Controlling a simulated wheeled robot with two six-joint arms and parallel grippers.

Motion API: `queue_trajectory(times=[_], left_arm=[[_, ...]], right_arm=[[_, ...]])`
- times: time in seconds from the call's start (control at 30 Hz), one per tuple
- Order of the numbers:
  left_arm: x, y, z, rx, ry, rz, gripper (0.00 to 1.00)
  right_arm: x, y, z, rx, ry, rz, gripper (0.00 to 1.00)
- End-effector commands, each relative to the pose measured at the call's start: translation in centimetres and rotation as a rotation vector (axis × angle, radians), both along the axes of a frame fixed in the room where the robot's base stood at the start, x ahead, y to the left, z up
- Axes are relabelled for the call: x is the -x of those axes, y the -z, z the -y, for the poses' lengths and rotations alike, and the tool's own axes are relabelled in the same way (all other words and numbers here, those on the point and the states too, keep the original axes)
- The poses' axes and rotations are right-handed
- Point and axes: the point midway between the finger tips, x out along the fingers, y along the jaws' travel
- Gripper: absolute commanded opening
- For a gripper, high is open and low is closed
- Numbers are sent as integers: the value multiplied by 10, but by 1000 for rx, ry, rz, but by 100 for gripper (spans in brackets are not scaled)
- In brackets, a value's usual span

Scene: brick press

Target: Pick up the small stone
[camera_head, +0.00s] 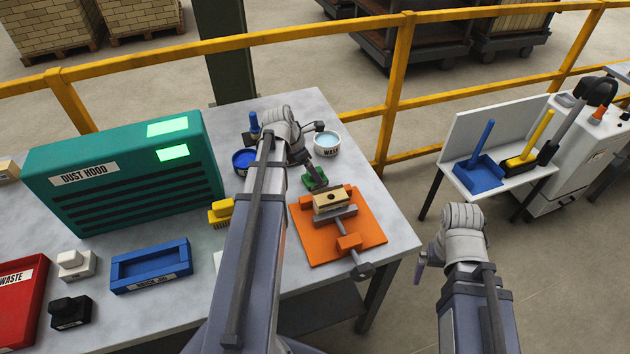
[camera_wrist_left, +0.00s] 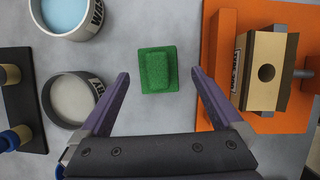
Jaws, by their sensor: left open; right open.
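A small green block with a rough, speckled face (camera_wrist_left: 157,70) stands on a square green base (camera_wrist_left: 172,85) in the left wrist view; it looks like the small stone. In the head view it shows as a green piece (camera_head: 316,180) beside the orange plate. My left gripper (camera_wrist_left: 160,74) is open, its two purple fingers apart on either side of the block, with nothing between them in contact that I can see. My right gripper (camera_head: 422,268) is open and empty, off the table at the right.
A tan block with a hole (camera_head: 333,200) sits in a clamp on the orange plate (camera_head: 365,240), close right of the green block. A teal dust hood (camera_head: 110,190) fills the table's back left.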

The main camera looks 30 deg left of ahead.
Motion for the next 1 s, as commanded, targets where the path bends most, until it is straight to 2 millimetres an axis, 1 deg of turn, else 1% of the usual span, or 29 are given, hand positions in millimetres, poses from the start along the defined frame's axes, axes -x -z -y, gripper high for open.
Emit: queue_trajectory(times=[0.03, 0.2, 0.3, 0.53, 1.0], left_arm=[[-5, 12, 0, 0, 1, 0, 100], [-12, 32, 4, 0, 0, 0, 100], [-14, 35, 6, 0, 1, 0, 100], [-14, 33, 6, 0, 0, 0, 100], [-14, 33, 6, 0, 0, 0, 47]], right_arm=[[0, 12, 0, 0, 0, 0, 100], [0, 32, 0, 0, 0, 0, 100], [0, 35, 0, 0, 0, 0, 100], [0, 33, 0, 0, 0, 0, 100], [0, 33, 0, 0, 0, 0, 100]])
